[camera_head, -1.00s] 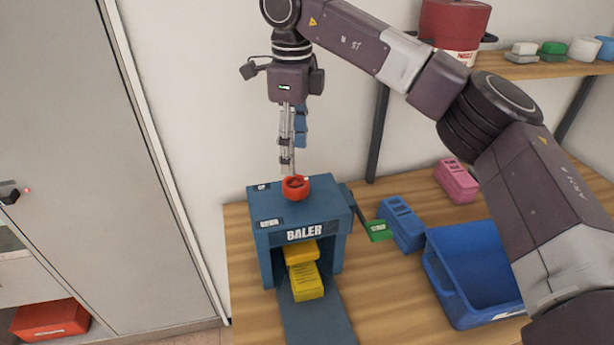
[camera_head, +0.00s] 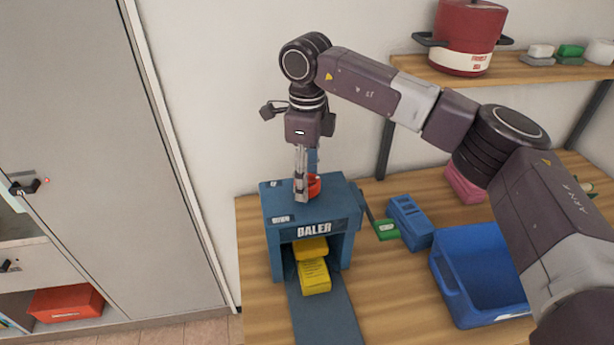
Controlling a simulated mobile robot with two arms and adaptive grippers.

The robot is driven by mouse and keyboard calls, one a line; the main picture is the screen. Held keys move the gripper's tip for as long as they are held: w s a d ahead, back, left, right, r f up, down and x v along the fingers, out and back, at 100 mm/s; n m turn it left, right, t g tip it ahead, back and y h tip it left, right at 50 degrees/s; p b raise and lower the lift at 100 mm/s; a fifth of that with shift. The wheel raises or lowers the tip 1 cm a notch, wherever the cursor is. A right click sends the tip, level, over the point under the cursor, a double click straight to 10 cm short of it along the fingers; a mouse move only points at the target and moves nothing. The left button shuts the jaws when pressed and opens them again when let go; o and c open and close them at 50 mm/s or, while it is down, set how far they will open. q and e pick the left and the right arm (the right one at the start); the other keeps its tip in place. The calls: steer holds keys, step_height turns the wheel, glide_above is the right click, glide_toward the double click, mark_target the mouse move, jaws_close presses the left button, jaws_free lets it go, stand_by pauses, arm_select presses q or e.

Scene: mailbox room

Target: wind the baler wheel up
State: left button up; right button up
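The blue baler (camera_head: 353,215) stands on the wooden table, with its name on the front. Its red wheel (camera_head: 315,187) is on top, partly hidden by my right gripper. My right gripper (camera_head: 302,196) points down, and its visible finger overlaps the wheel's left side. The fingers are seen nearly edge-on, so I cannot tell whether they are open or closed around the wheel. Yellow blocks (camera_head: 314,278) are at the baler's front opening, one partly inside. My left gripper is not in view.
A blue block with holes (camera_head: 411,222) and a blue bin (camera_head: 452,290) stand right of the baler. A pink block (camera_head: 462,186) is behind my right arm. A red pot (camera_head: 468,40) sits on the shelf above. A grey cabinet (camera_head: 175,150) stands at the left.

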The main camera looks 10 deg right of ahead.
steer(key=c, duration=0.8)
steer(key=shift+c, duration=0.2)
